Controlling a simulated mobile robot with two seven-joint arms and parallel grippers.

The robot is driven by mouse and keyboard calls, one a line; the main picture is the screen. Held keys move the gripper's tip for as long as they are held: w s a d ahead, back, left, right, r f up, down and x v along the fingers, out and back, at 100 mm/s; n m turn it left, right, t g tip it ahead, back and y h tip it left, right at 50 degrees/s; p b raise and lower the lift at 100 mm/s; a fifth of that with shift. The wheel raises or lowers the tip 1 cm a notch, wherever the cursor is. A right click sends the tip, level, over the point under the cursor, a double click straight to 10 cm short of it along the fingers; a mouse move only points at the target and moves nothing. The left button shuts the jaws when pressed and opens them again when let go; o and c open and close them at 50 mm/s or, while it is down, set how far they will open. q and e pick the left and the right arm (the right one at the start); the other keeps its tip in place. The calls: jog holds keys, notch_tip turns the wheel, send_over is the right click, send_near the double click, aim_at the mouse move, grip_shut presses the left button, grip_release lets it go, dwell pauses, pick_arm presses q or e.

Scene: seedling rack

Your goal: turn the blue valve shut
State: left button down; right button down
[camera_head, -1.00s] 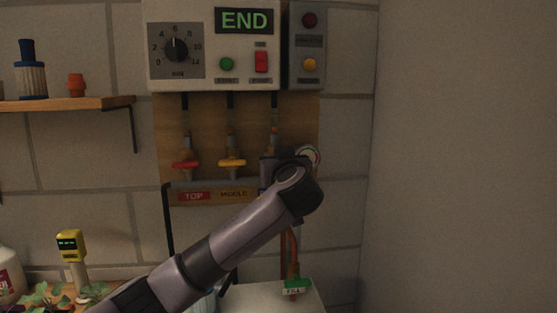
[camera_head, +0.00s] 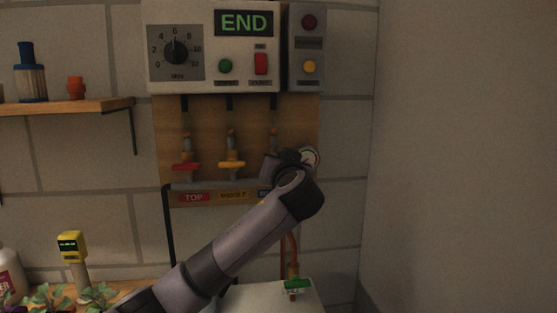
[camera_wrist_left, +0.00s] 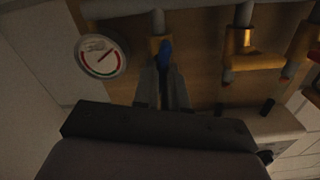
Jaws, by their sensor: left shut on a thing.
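The blue valve's handle (camera_wrist_left: 165,54) shows in the left wrist view between the fingertips of my left gripper (camera_wrist_left: 165,72), which is shut on it. In the head view my left gripper (camera_head: 284,165) hides the blue valve, below the rightmost pipe (camera_head: 273,140). Only a bit of the blue label (camera_head: 263,194) shows beside my wrist. How far the blue handle is turned I cannot tell. My right gripper is not in view.
The red valve (camera_head: 186,167) and the yellow valve (camera_head: 232,164) stand to the left on the wooden board (camera_head: 208,110). A round gauge (camera_head: 310,158) sits close to the right of my gripper. The control box (camera_head: 206,85) hangs above and reads END. A shelf (camera_head: 60,104) is at left.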

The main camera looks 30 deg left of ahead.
pick_arm(q)
jog(key=shift+w+d+f+m+p, duration=0.1)
jog(key=shift+m+p, duration=0.35)
jog(key=shift+m, duration=2)
jog(key=shift+d+f+m+p, duration=0.15)
jog(key=shift+m+p, duration=0.35)
jog(key=shift+m, duration=1.9)
jog(key=shift+w+a+f+m+p, duration=0.1)
jog(key=shift+m+p, duration=0.35)
jog(key=shift+m, duration=2)
jog(key=c, duration=1.2)
grip_release()
jog(key=shift+s, duration=0.1)
jog(key=shift+b+v, duration=0.8)
jog(key=shift+v, duration=2.8)
